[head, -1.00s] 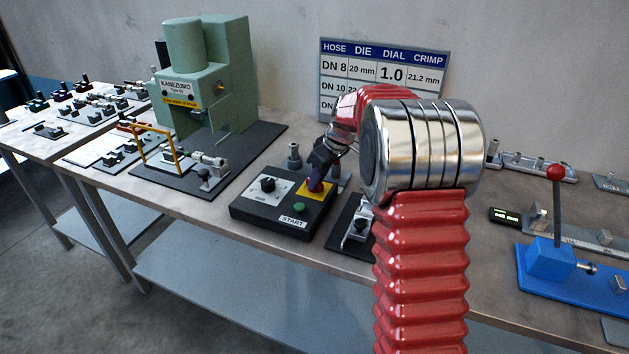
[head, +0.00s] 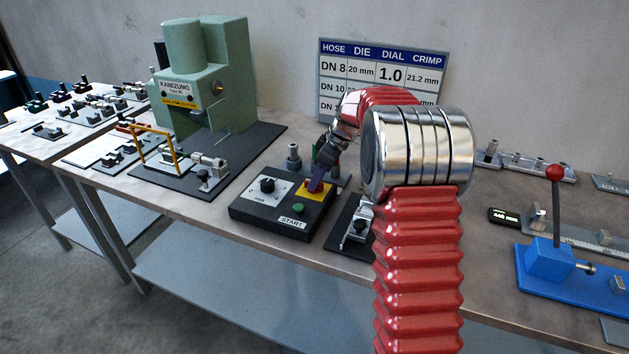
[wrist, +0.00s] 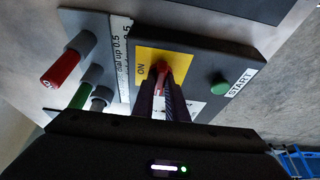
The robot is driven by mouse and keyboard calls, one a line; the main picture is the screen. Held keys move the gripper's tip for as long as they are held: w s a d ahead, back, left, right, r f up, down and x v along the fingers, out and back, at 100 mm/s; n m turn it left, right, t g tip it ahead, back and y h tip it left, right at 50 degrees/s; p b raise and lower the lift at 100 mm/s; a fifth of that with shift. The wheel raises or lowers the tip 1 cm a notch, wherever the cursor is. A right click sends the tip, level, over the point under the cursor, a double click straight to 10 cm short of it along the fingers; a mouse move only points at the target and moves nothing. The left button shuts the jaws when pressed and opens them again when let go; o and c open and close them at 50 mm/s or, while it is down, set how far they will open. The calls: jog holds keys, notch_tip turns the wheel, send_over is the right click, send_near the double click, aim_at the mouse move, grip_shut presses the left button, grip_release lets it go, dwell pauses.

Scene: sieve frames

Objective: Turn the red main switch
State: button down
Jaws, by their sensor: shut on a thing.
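The red main switch (wrist: 162,71) sits on a yellow plate (wrist: 150,58) marked ON, on the dark control box (head: 265,222). In the wrist view my gripper (wrist: 164,88) reaches down over the switch, with its two fingers close together on the red handle. In the head view my gripper (head: 317,180) is at the yellow plate, and its fingers hide most of the switch. The exact angle of the switch cannot be read.
On the same box are a black dial (head: 267,185) and a green START button (head: 299,208). Red, green and grey pegs (wrist: 62,70) stand beside the box. A green press (head: 208,75) stands to the left, a blue lever tool (head: 550,258) to the right.

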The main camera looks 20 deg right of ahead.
jog(key=c, duration=1.8)
grip_release()
jog(key=shift+o, duration=0.2)
jog(key=shift+r, duration=0.1)
jog(key=v, duration=1.3)
jog(key=shift+r, duration=0.3)
